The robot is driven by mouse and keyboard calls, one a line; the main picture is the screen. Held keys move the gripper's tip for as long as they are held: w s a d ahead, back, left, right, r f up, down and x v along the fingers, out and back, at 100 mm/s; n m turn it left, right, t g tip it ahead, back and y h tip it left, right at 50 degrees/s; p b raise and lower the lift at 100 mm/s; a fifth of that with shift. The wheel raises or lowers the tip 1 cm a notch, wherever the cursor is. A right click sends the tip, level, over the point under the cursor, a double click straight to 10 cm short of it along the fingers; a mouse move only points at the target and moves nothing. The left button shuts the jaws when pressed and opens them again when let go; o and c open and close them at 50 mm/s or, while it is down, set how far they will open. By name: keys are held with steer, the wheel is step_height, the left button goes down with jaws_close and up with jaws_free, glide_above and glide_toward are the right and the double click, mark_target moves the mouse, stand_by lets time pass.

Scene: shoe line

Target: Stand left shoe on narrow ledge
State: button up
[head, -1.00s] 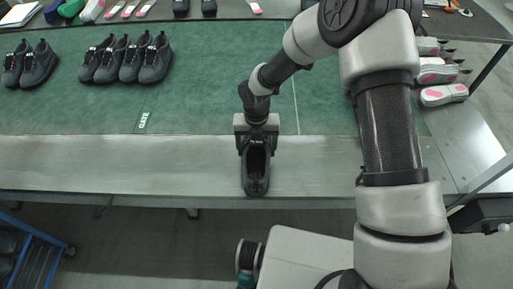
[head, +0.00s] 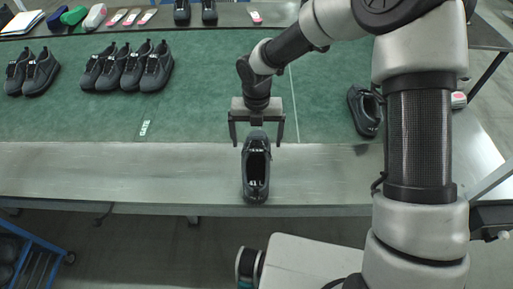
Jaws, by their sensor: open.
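A dark shoe (head: 256,177) stands upright on the narrow grey metal ledge (head: 120,170), its heel end toward me and its toe toward the green mat. My gripper (head: 257,142) is open just beyond the shoe, with its fingers spread to either side of the toe end. The fingers look clear of the shoe. I cannot tell from this view which shoe is the left one.
The green mat (head: 210,105) lies behind the ledge, with dark shoes (head: 128,66) in a row at the left. More shoes and pink-marked soles (head: 131,17) stand on a dark surface at the back. A blue cart (head: 35,262) is at the lower left.

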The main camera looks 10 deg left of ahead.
steer(key=shift+r, duration=1.35)
